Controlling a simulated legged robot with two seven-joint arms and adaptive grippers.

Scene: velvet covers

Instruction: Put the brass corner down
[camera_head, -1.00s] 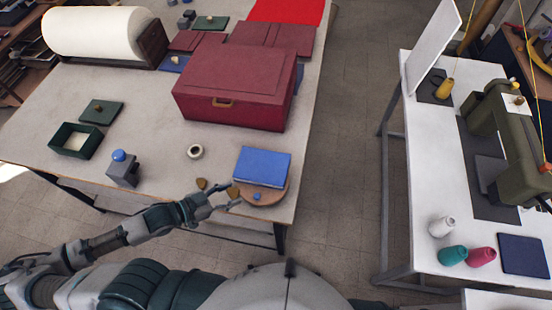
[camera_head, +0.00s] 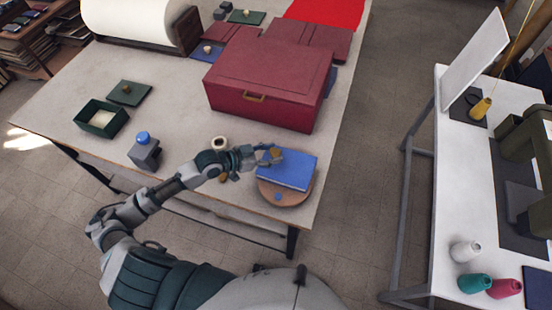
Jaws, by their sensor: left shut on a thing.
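My left gripper (camera_head: 271,157) is shut on a small brass corner (camera_head: 276,152). It holds the corner at the upper left part of a blue book or box (camera_head: 293,173); I cannot tell whether the corner touches it. The blue piece lies on a round wooden board (camera_head: 296,193) near the table's front right corner. A small blue knob (camera_head: 278,197) sits on the board's front. Another brass piece (camera_head: 223,178) lies on the table, partly hidden by my left wrist. My right gripper is not in view.
A large maroon box (camera_head: 262,80) stands behind on the table (camera_head: 60,98). A tape roll (camera_head: 219,143), a grey block with a blue top (camera_head: 144,151) and an open green box (camera_head: 101,120) stand to the left. A white sewing table (camera_head: 445,190) is across the aisle.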

